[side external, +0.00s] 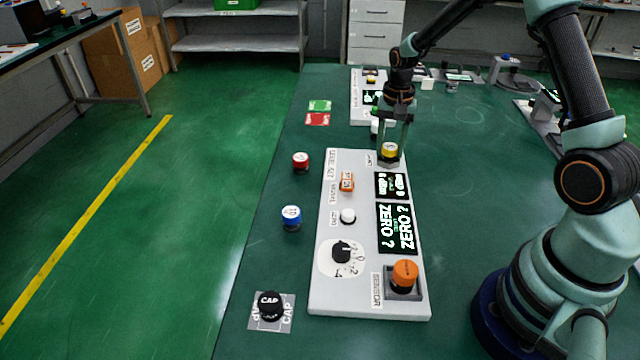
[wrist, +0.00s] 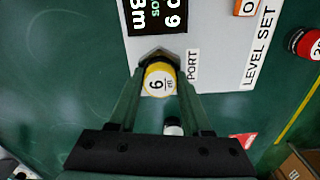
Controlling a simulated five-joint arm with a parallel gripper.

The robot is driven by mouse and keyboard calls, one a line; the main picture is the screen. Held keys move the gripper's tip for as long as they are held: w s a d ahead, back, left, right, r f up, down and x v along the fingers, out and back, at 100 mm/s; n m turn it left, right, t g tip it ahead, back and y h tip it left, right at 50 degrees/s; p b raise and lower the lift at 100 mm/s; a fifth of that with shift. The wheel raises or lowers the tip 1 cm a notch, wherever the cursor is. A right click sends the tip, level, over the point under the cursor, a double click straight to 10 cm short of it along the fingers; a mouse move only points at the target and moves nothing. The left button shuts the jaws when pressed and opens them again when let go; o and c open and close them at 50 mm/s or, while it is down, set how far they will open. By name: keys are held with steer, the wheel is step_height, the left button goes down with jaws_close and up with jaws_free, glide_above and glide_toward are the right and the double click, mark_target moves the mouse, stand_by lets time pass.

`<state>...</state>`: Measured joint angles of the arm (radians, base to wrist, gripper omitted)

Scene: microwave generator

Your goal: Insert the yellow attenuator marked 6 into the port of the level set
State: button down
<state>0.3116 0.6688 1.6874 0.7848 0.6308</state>
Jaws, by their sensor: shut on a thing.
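The yellow attenuator (side external: 389,151) marked 6 is between the fingers of my gripper (side external: 391,160), at the far end of the grey level set (side external: 330,290). The wrist view shows its yellow rim and white top with the 6 (wrist: 158,81), with my fingers (wrist: 160,85) shut on its two sides. The dark port (wrist: 152,57) beside the PORT label shows just past the attenuator's edge and is partly hidden by it. The attenuator looks roughly upright at the port. I cannot tell how deep it sits, or whether it is in the port.
A red attenuator (side external: 301,162) and a blue one (side external: 291,217) stand left of the level set. A black cap (side external: 270,305) sits at the front left. The orange sensor piece (side external: 404,273) is at the near end. A white piece (wrist: 173,127) is close behind my gripper.

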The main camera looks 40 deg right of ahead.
mark_target(390, 147)
steer(key=shift+c, duration=1.7)
jaws_free()
steer(key=shift+f, duration=0.1)
step_height(390, 147, up, 12)
steer(key=s+a+r+n+t, duration=0.2)
steer(key=s+a+r+n, duration=0.2)
steer(key=s+a, duration=0.3)
steer(key=s+a+r+n+t, duration=0.3)
steer(key=s+a+r+n, duration=0.2)
steer(key=s+a+n, duration=0.1)
steer(key=shift+s+a+n+t, duration=0.3)
steer(key=shift+s+a+n, duration=0.1)
steer(key=shift+s, duration=0.25)
steer(key=shift+r, duration=0.1)
